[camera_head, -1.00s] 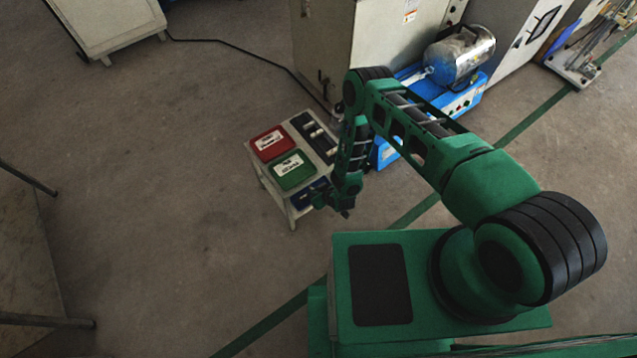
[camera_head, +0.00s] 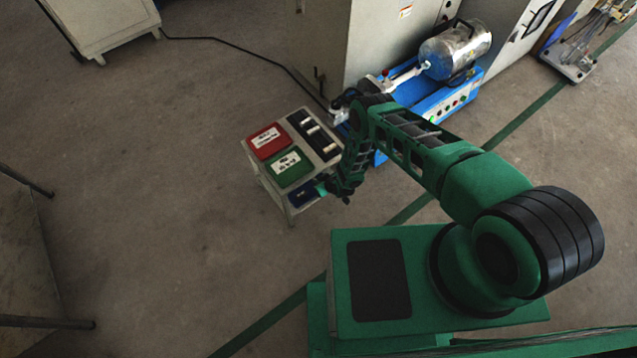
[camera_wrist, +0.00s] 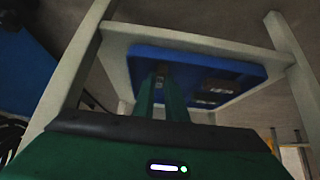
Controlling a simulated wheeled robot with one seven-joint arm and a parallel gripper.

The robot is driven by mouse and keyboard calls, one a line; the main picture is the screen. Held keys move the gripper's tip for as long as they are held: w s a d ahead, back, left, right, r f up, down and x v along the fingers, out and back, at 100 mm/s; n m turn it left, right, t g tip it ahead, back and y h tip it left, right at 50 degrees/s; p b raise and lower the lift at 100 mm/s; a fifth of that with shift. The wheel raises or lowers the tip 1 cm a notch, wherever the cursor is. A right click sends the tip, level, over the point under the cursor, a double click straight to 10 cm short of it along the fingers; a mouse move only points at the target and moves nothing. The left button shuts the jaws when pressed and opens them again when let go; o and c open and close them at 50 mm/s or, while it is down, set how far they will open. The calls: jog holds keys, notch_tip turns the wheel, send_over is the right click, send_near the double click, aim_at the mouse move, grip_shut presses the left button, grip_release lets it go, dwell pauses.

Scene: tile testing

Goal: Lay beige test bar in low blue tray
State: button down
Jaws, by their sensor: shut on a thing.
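The low blue tray (camera_head: 298,197) is at the front end of a small pale table. It fills much of the wrist view (camera_wrist: 240,67), with brownish pieces or markings inside. My gripper (camera_head: 322,188) is at the tray's right side in the head view. In the wrist view my green fingers (camera_wrist: 163,75) reach over the tray, close together. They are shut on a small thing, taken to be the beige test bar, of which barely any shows. I cannot tell whether it touches the tray.
On the same table are a red bin (camera_head: 265,140), a green bin (camera_head: 287,167) and a black rack (camera_head: 313,133) with several pale pieces. A blue machine with a metal cylinder (camera_head: 455,52) stands behind my arm. Open floor lies left of the table.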

jog(key=shift+f, duration=0.15)
jog(key=c, duration=1.8)
grip_release()
jog(key=shift+r, duration=0.25)
jog(key=v, duration=1.1)
jog(key=shift+s+d+r, duration=0.2)
jog(key=shift+s+r, duration=0.05)
jog(key=shift+r, duration=0.05)
jog(key=shift+s, duration=0.1)
